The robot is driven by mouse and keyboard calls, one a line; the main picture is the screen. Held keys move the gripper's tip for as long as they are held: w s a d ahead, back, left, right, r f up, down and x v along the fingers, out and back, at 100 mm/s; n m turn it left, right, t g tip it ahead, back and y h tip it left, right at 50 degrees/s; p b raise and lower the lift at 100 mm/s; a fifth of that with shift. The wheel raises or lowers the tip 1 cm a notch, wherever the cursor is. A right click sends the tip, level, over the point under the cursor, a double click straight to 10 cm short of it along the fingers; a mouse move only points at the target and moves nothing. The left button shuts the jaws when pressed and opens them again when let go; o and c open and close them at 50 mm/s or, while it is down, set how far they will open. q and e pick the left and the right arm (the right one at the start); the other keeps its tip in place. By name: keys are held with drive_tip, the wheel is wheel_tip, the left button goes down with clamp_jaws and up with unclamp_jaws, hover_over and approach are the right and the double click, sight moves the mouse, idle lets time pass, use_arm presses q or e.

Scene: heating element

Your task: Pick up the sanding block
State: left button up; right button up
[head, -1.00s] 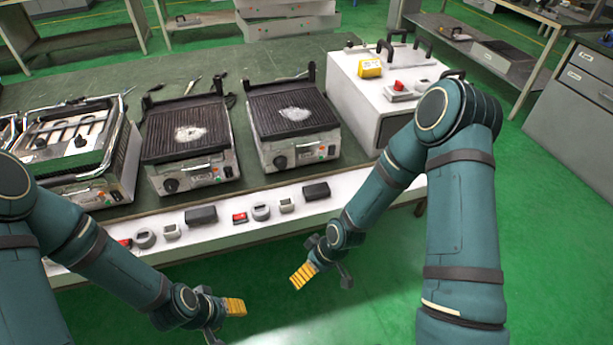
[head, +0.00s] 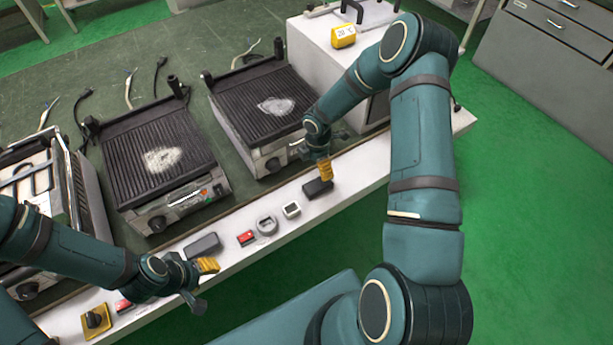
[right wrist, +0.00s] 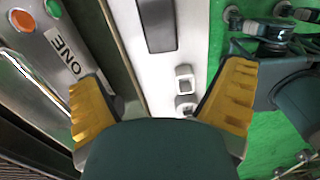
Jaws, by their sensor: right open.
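A dark sanding block (head: 316,189) lies on the white front strip of the bench, below the right-hand grill. My right gripper (head: 323,168) is over it, open, with its yellow finger pads pointing down; contact with the block cannot be judged in the head view. In the right wrist view the pads stand wide apart with nothing between them, and a dark block (right wrist: 157,24) lies on the strip ahead of them. A second dark block (head: 202,246) lies further left on the strip. My left gripper (head: 203,282) is near it, its fingers apart and empty.
A small white square item (head: 292,210), a grey round item (head: 267,225) and a red item (head: 246,238) lie between the blocks. Grills (head: 262,105) and a white box (head: 318,50) with a yellow display stand behind. Green floor is open in front.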

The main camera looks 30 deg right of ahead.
drive_tip(key=b, duration=0.1)
hover_over(318, 184)
drive_tip(key=f, duration=0.7)
drive_tip(key=shift+a+f, duration=0.1)
drive_tip(key=shift+a, duration=0.2)
drive_tip(key=shift+d+f+b, duration=0.15)
drive_tip(key=shift+f+b, duration=0.2)
drive_tip(key=shift+f, duration=1.3)
drive_tip(key=shift+d+f+b, duration=0.15)
drive_tip(key=shift+f+b, duration=0.2)
drive_tip(key=shift+f, duration=1.25)
drive_tip(key=c, duration=1.3)
